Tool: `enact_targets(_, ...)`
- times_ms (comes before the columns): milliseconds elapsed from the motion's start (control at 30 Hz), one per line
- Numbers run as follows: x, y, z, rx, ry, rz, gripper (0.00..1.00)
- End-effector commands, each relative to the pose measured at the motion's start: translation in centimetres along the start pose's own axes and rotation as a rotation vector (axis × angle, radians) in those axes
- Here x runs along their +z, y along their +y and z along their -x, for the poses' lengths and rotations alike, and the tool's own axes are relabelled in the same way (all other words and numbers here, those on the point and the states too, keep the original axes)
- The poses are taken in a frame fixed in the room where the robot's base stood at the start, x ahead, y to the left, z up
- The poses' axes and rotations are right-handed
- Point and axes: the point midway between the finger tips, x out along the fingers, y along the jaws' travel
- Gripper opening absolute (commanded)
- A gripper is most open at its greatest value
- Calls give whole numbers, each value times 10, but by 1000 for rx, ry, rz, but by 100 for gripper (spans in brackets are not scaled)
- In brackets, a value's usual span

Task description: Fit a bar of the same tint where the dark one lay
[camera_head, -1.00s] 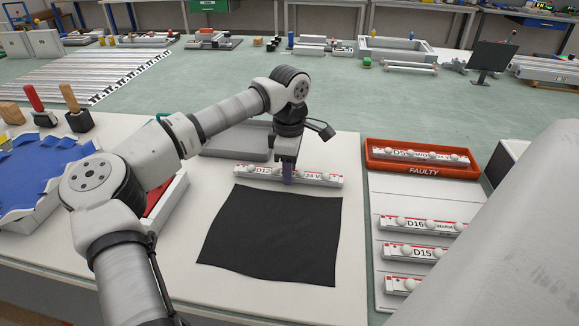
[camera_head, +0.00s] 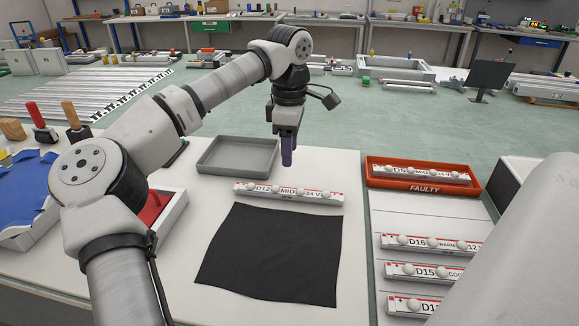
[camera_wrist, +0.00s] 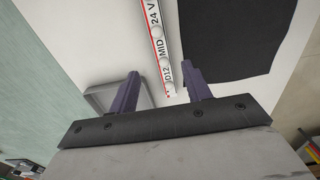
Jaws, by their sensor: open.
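A white light bar marked D12 MID 24 V (camera_head: 262,189) lies on the white table just behind a black cloth (camera_head: 270,252). The wrist view also shows the bar (camera_wrist: 157,32). My gripper (camera_head: 287,160) is open and empty, a little above the bar. In the wrist view its two fingers (camera_wrist: 160,80) stand apart, with the bar's D12 end beyond them. A bar marked D5 MID (camera_head: 425,174) lies in the red FAULTY tray (camera_head: 418,187). Bars marked D16 WARM (camera_head: 432,245) and D15 COOL (camera_head: 430,273) lie on the pale rack at right.
An empty grey tray (camera_head: 237,157) stands behind the bar at left. Another bar (camera_head: 410,305) lies at the front of the rack, partly hidden by a large pale shape. A blue-lined tray (camera_head: 30,205) and handled tools (camera_head: 75,122) are at left.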

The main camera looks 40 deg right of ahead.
Motion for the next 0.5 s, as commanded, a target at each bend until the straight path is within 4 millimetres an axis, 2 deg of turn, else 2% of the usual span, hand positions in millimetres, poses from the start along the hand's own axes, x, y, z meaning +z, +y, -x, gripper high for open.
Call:
enact_targets(200,0,0,16,0,-1,-1,48)
enact_targets(400,0,0,16,0,-3,-1,48)
enact_targets(500,9,-1,14,12,-59,-7,48)
